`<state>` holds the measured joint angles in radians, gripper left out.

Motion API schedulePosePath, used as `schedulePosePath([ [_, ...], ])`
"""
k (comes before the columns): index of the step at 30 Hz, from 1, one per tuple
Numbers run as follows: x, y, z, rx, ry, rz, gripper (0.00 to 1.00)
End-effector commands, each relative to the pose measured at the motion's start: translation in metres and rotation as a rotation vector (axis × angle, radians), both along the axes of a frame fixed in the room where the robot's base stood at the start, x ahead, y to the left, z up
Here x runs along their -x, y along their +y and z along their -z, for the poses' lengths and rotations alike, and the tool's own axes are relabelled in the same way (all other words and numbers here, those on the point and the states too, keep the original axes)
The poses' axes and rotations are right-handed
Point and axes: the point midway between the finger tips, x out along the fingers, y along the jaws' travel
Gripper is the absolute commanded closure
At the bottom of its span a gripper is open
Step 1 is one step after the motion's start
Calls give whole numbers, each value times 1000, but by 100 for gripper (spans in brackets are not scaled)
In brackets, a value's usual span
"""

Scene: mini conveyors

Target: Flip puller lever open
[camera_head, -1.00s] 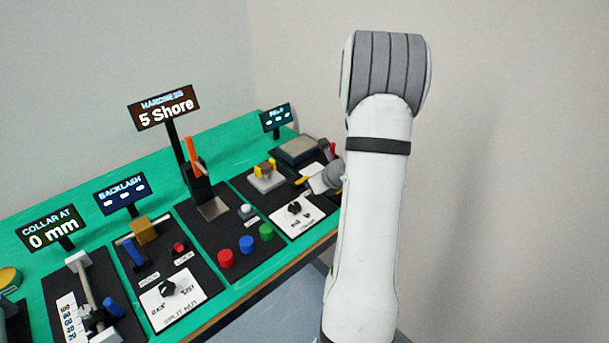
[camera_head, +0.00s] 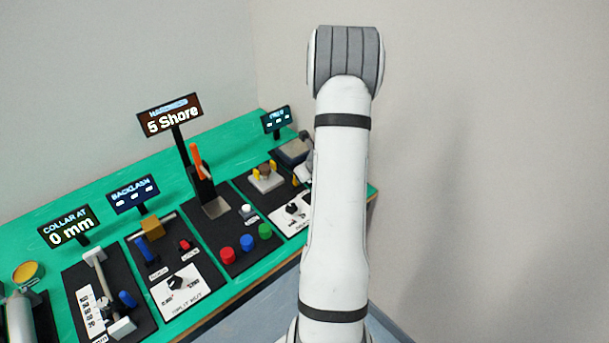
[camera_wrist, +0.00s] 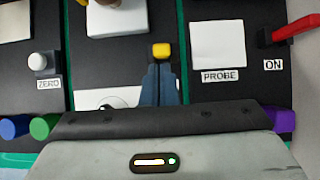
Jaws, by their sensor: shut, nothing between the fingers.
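In the wrist view, a short lever with a yellow end (camera_wrist: 161,50) sits on the dark middle panel; I take it to be the puller lever. My gripper (camera_wrist: 161,70) is shut and empty, its dark fingertips right at the near side of the yellow end. I cannot tell if they touch. The lever's lower part is hidden by the fingers. My arm hides most of the gripper there.
Right of the fingers are a white PROBE plate (camera_wrist: 217,45) and a red lever (camera_wrist: 297,28) marked ON. A black knob (camera_head: 293,209) stands on a white plate in front. Coloured buttons (camera_head: 247,243) and an orange lever (camera_head: 197,162) are on the panel to the left.

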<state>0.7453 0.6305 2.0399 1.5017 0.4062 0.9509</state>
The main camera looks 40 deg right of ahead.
Motion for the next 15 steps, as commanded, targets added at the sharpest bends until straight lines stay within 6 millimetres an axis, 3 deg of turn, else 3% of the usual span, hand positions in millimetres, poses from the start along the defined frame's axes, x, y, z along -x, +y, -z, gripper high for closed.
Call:
schedulePosePath([
  [5, 0, -1, -11, 0, 0, 1, 100],
  [15, 1, -1, -11, 0, 0, 1, 100],
])
